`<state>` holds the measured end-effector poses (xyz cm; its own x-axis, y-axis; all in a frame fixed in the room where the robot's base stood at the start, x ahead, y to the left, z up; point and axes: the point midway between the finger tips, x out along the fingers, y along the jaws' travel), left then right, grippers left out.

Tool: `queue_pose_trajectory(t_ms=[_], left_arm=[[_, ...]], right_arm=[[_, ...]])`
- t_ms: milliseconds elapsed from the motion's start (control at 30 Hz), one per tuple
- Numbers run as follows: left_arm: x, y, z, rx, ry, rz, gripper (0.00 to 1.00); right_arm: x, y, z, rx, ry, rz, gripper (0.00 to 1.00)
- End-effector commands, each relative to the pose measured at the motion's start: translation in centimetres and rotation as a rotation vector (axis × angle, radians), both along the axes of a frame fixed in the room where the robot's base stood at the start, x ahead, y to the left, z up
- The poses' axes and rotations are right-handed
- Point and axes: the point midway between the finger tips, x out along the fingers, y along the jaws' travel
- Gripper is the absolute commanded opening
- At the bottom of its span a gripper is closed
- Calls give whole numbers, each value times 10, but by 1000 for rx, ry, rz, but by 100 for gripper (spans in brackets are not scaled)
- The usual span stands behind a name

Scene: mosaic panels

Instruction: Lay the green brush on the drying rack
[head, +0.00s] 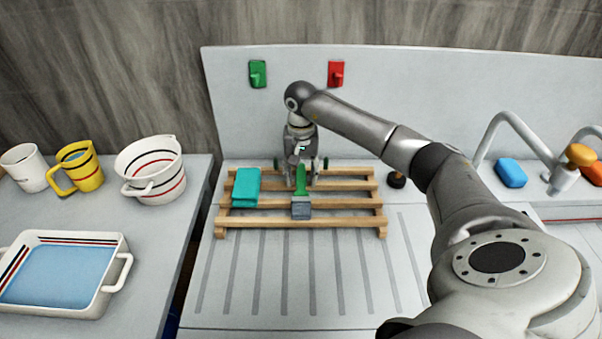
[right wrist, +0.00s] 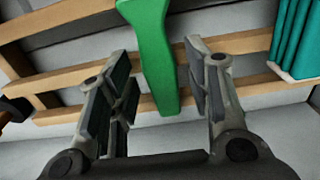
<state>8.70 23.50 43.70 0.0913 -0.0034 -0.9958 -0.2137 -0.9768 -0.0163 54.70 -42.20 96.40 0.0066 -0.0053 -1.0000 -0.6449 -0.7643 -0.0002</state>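The green brush (head: 301,188) lies on the wooden drying rack (head: 350,222), its grey bristle head towards the front and its handle towards the back. My right gripper (head: 301,170) is at the handle end, over the back of the rack. In the right wrist view the right gripper (right wrist: 158,75) is open, with one finger on each side of the green handle (right wrist: 154,45) and a gap on both sides. My left gripper is not in view.
A folded teal cloth (head: 246,187) lies on the rack's left part. Green (head: 257,74) and red (head: 336,73) wall hooks hang behind. A blue sponge (head: 511,172) lies by the tap at right. Mugs, a bowl and a tray (head: 108,302) stand on the left counter. The ridged drainboard in front is clear.

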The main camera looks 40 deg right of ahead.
Motion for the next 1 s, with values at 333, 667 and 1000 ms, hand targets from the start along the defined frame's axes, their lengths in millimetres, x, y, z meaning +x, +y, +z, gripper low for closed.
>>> queue_pose_trajectory(t_ms=[333, 667, 1000], left_arm=[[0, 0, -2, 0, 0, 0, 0], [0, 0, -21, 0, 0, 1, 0], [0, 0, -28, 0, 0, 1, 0]], right_arm=[[1, 0, 7, -1, -2, 0, 46], [1, 0, 71, 0, -6, 0, 46], [-1, 1, 117, 0, 0, 0, 46]])
